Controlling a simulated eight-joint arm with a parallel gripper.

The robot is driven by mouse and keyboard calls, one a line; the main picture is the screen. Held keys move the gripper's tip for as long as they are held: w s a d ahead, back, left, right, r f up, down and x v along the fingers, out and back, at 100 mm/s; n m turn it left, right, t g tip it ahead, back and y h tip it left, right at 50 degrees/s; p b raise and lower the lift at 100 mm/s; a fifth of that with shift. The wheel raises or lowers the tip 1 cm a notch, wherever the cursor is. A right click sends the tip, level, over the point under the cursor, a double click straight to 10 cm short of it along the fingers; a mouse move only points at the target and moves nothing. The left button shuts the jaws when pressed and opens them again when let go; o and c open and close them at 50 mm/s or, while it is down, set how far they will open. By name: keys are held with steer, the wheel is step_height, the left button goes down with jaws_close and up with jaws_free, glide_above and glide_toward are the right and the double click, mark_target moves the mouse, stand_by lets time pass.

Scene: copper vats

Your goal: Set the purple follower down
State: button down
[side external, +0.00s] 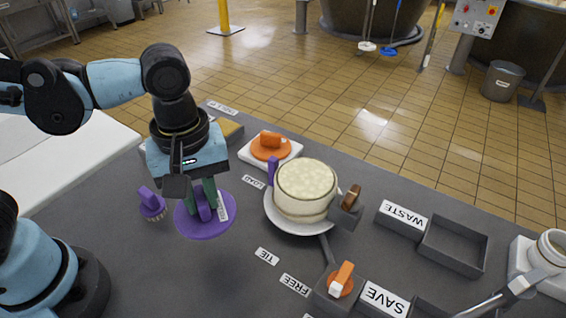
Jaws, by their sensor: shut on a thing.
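The purple follower (188,220) is a flat round disc with an upright purple grip in its middle. My gripper (204,198) points down over it, and its green fingers are shut on that grip. The disc is level, low over the grey table left of the white plate. I cannot tell whether its underside touches the table. A small white label (223,207) shows at the disc's right side, partly behind a finger.
A pale round cheese-like block (306,187) sits on a white plate (290,224), with a purple upright piece (272,171) beside it. A purple brush (151,204) stands close left of the disc. An orange-handled disc (271,148) lies behind. Grey trays (452,245) are at right.

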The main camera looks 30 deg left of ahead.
steer(key=shift+s+d+r, duration=0.15)
steer(key=shift+d+r, duration=0.2)
steer(key=shift+d, duration=0.05)
steer(key=w+d+r+n, duration=0.3)
steer(key=d+r, duration=0.2)
steer(key=d, duration=0.1)
steer(key=w+d+r+n, duration=0.3)
steer(key=d+r+n, duration=0.15)
steer(key=d, duration=0.25)
glide_above(304, 176)
steer(key=shift+m, duration=0.25)
step_height(304, 176, down, 7)
steer(key=shift+r, duration=0.15)
steer(key=shift+f, duration=1.95)
steer(key=shift+f, duration=0.15)
steer(key=c, duration=1)
jaws_free()
